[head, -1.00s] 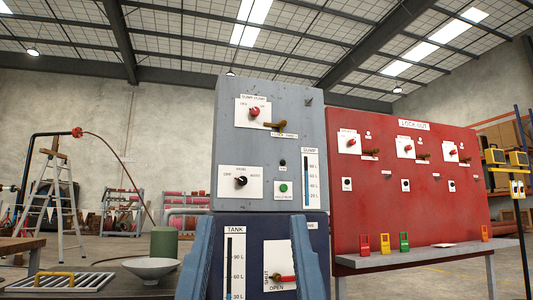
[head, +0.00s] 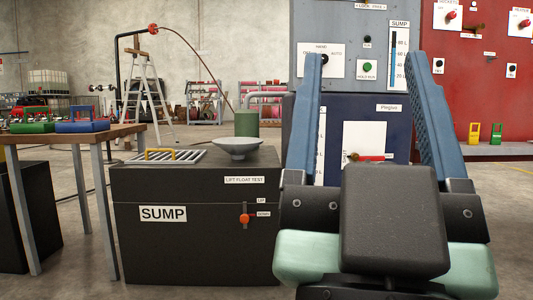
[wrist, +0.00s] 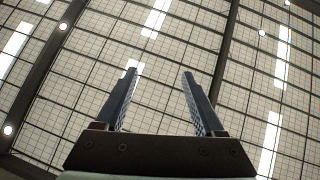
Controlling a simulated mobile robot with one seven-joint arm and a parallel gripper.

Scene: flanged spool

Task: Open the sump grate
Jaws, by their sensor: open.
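A grey bowl (head: 237,148) sits right of the grate, with a green cylinder (head: 246,123) behind it. A wooden table (head: 72,139) with green and blue items stands left. The grey control cabinet (head: 342,20) is behind my gripper. The LIFT FLOAT TEST lever (head: 244,218) is on the sump front.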

